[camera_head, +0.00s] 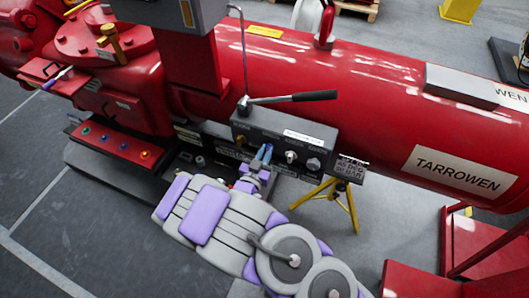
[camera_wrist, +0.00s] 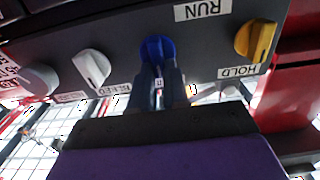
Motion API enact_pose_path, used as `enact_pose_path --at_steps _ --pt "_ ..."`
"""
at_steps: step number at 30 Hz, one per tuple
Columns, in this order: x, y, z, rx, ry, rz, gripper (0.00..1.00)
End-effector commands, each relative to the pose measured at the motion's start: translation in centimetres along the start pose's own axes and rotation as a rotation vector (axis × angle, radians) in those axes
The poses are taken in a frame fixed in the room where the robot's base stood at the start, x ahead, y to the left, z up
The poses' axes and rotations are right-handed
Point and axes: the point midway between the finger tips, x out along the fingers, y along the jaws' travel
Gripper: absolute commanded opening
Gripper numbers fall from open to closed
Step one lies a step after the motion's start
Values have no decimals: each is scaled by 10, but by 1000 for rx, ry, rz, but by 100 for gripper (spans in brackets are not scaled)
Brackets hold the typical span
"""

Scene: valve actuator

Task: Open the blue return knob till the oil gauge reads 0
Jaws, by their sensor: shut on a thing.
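The blue return knob (camera_wrist: 157,49) is on the dark control panel (camera_wrist: 110,35) in the wrist view. My gripper (camera_wrist: 159,72) reaches up to it with its two fingers shut on the knob's lower part. In the head view my gripper (camera_head: 262,158) meets the front of the grey control box (camera_head: 285,128), and the blue knob there is mostly hidden by the fingers. No gauge face can be read in either view.
A white knob (camera_wrist: 92,66) and a grey knob (camera_wrist: 40,79) sit left of the blue one, and a yellow knob (camera_wrist: 256,39) sits right. A black-handled lever (camera_head: 300,97) extends above the box. A yellow stand (camera_head: 335,195) is close at its right.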

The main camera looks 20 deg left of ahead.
Motion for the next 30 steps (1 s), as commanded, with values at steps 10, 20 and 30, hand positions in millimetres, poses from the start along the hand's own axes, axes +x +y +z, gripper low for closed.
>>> enact_pose_path --at_steps 10,20,30 --pt "0 -2 -2 -12 5 -1 0" --pt "0 -5 -5 -160 5 0 0" --pt "0 -12 -4 -468 7 -1 0"
